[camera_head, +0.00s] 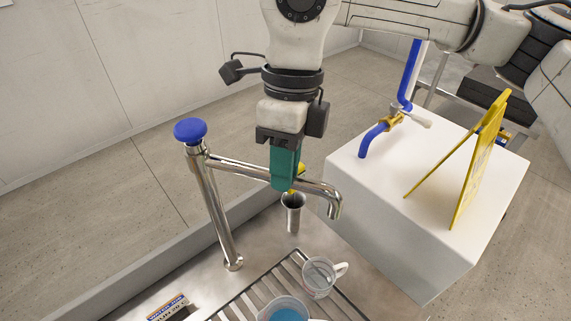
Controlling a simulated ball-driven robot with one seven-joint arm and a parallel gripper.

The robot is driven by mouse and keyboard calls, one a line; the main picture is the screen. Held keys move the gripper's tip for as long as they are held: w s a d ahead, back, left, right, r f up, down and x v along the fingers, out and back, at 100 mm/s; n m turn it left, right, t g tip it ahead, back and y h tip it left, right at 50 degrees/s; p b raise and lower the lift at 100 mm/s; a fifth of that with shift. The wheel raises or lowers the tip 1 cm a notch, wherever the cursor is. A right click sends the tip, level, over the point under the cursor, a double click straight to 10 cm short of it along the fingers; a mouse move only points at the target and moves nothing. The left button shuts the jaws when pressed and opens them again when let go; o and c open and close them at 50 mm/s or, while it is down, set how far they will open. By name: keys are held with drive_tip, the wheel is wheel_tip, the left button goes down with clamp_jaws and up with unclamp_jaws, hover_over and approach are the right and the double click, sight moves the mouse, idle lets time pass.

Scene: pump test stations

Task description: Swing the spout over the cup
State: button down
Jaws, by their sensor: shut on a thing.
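The chrome spout (238,168) runs right from an upright chrome post (214,213) topped by a blue knob (190,130). Its bent-down tip hangs at the right, above and behind a clear cup with a handle (319,278). I cannot tell whether the tip is right over the cup. The cup stands on the slatted drain rack. My gripper (287,185) comes down from above with green fingers, shut on the spout's horizontal pipe a little left of the bend. The fingers hide that part of the pipe.
Another cup with blue contents (287,312) stands at the bottom edge on the rack (237,302). A metal tube (293,216) stands behind the cup. A white block (395,258) at right carries a blue tap (373,137) and a yellow folding sign (478,160).

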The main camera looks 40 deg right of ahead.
drive_tip(key=c, duration=1)
unclamp_jaws()
wheel_tip(320, 180, up, 11)
drive_tip(key=w+d+b, duration=0.1)
drive_tip(key=d, duration=0.1)
drive_tip(key=shift+f, duration=0.15)
